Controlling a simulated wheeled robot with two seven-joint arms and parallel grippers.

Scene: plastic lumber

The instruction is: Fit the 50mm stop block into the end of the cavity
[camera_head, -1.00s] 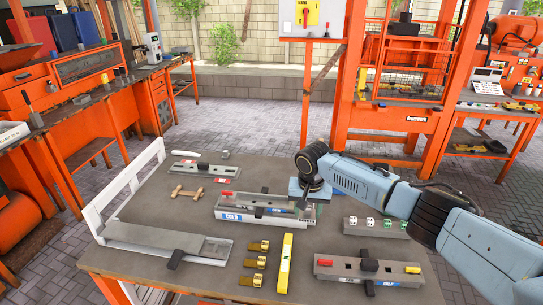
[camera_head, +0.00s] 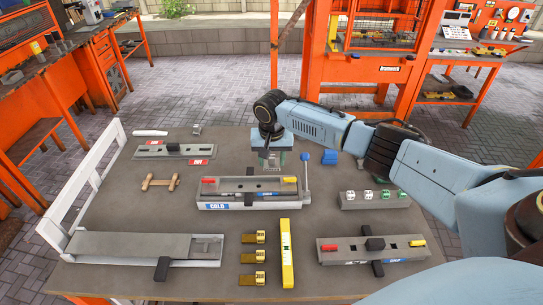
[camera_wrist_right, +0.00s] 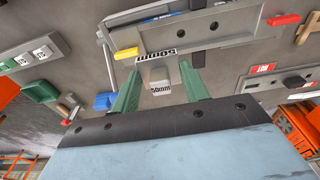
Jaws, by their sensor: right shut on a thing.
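My right gripper (camera_head: 274,163) is shut on the grey 50mm stop block (camera_wrist_right: 160,82), which sits between its two green fingers in the right wrist view with a "50mm" label showing. In the head view the gripper hangs over the back right part of the grey mould (camera_head: 235,205) marked COLD. The mould has a long cavity, a red piece at its left end and a yellow piece at its right. The block appears apart from the cavity, but its exact height is hard to tell. My left gripper is not in view.
A blue-knobbed lever (camera_head: 306,172) stands at the mould's right end, with a blue piece (camera_head: 330,157) behind. A rack of white and green cubes (camera_head: 375,201) lies right. A yellow level (camera_head: 286,255), brass pieces (camera_head: 253,258) and another mould (camera_head: 350,254) lie in front.

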